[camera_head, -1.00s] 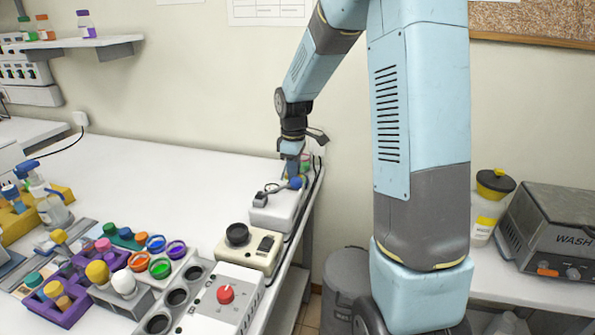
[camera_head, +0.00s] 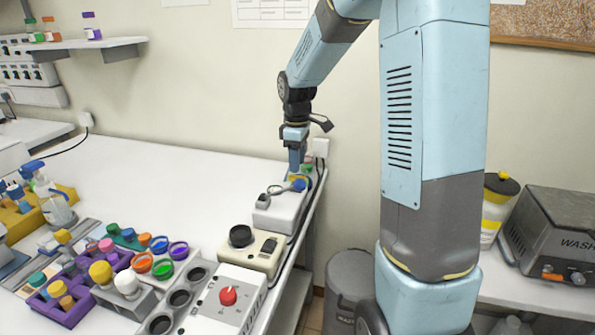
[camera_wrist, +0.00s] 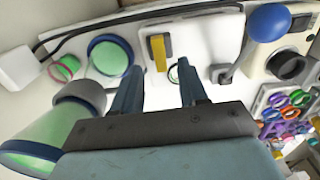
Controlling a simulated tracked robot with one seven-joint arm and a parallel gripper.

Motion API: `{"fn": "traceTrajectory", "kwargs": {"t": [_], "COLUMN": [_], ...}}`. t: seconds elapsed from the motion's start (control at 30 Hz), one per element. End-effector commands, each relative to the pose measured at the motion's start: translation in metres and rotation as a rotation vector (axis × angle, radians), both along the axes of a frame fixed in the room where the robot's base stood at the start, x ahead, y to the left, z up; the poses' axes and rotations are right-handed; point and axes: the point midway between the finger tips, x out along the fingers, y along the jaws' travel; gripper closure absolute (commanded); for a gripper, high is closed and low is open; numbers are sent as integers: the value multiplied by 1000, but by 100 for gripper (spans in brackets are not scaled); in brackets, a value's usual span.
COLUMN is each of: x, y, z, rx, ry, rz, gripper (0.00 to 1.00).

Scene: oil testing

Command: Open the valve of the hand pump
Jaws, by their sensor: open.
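The hand pump is a white box (camera_head: 278,215) at the right edge of the bench, with a lever ending in a blue ball (camera_head: 298,186). In the wrist view its white body (camera_wrist: 203,45) carries a yellow handle (camera_wrist: 161,53), apparently the valve, and the blue ball (camera_wrist: 269,23) is to the right. My gripper (camera_head: 295,172) points down at the far end of the pump. In the wrist view my gripper (camera_wrist: 158,72) is open and empty, with the yellow handle showing between and beyond its two fingertips. I cannot tell its height above the handle.
Green-topped vessels (camera_wrist: 112,57) with blue rims stand left of my fingers in the wrist view. A cream device with a black knob (camera_head: 240,236) stands nearer on the bench. Cables (camera_head: 312,192) run along the bench edge. The bench left of the pump is clear.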

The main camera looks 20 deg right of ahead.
Motion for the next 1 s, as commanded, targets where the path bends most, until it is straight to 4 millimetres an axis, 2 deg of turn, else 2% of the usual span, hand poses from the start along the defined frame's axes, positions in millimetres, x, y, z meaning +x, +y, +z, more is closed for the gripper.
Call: {"fn": "traceTrajectory", "kwargs": {"t": [0.2, 0.43, 0.6, 1.0], "x": [0, -1, -1, -2], "y": [0, 0, 0, 0], "z": [45, 79, 90, 93], "rx": [1, 0, 0, -1], "ry": [-3, 0, 1, 1], "rz": [-2, 0, 1, -3], "gripper": [57, 57, 57, 57]}}
